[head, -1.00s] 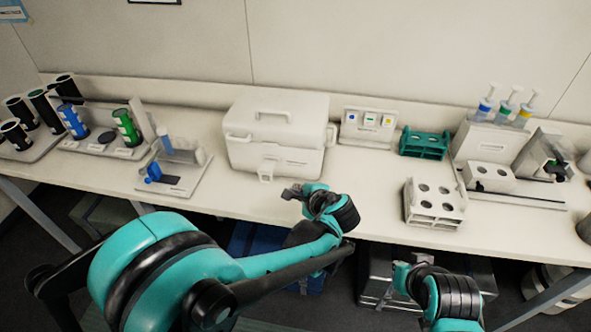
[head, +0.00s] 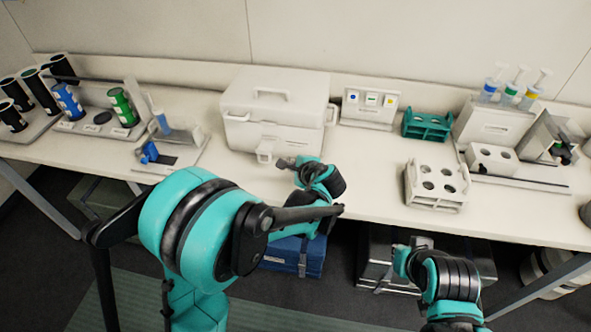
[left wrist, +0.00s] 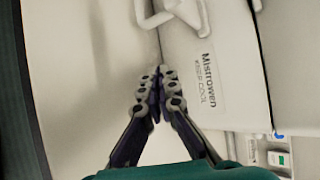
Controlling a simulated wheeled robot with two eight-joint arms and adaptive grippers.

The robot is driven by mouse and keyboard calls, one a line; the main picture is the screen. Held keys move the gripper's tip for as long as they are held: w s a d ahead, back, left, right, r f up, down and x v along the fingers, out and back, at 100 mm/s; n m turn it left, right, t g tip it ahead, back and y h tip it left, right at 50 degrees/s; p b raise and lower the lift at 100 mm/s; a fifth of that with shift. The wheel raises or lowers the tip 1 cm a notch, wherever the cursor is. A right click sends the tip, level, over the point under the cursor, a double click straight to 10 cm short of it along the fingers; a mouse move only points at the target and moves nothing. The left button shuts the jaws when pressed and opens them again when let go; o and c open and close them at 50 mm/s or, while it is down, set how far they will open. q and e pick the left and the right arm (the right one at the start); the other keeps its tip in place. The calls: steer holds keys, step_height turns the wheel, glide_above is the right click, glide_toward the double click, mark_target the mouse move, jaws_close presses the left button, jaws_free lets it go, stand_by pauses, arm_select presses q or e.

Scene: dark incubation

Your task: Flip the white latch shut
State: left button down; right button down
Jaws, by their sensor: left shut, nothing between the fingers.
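The white cooler box (head: 275,105) stands on the bench with its lid down. Its white latch (head: 265,156) is at the front, sticking out low near the bench top. The latch loop also shows at the top of the left wrist view (left wrist: 182,12), jutting from the box front beside the printed lettering. My left gripper (head: 281,162) is just in front of the box, right of the latch. Its fingertips (left wrist: 160,76) are together and empty, apart from the latch. My right gripper (head: 402,262) is low, off the bench front; its fingers are not clear.
A blue-handled device (head: 150,152) is left of the box. A white tube rack (head: 436,187) and a green rack (head: 427,125) are to the right. The bench top (head: 370,185) between the box and white rack is clear.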

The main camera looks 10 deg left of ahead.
mark_target(266, 152)
arm_select(q)
steer(key=shift+x, duration=1.2)
steer(key=shift+s+a+r+b, duration=0.5)
steer(key=shift+s+a+r, duration=0.55)
steer(key=shift+s+a, duration=0.25)
steer(key=shift+s+r+g+p, duration=0.1)
steer(key=shift+r+g+p, duration=0.25)
steer(key=shift+p, duration=0.2)
